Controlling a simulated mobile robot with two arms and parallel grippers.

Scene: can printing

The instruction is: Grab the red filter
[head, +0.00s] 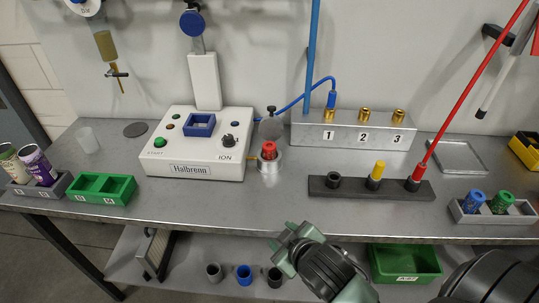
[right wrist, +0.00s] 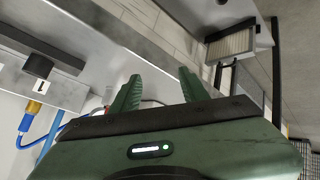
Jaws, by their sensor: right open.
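Two red pieces show in the head view, and I cannot tell for sure which is the red filter. One small red piece (head: 269,149) stands in a round metal holder (head: 271,165) right of the white machine. Another red piece (head: 413,184) sits at the right end of the black rack (head: 350,189), at the foot of a long red rod. My right gripper (head: 283,236) is open and empty near the bench's front edge, apart from both. In the right wrist view its two green fingers (right wrist: 158,88) stand apart with nothing between them. My left gripper is not in view.
The white machine (head: 183,152) stands at the bench's middle left. A yellow piece (head: 376,171) stands in the black rack. Behind it is a metal block (head: 311,121) with brass fittings and a blue tube. A green bin (head: 406,263) is below. The bench front between holder and rack is clear.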

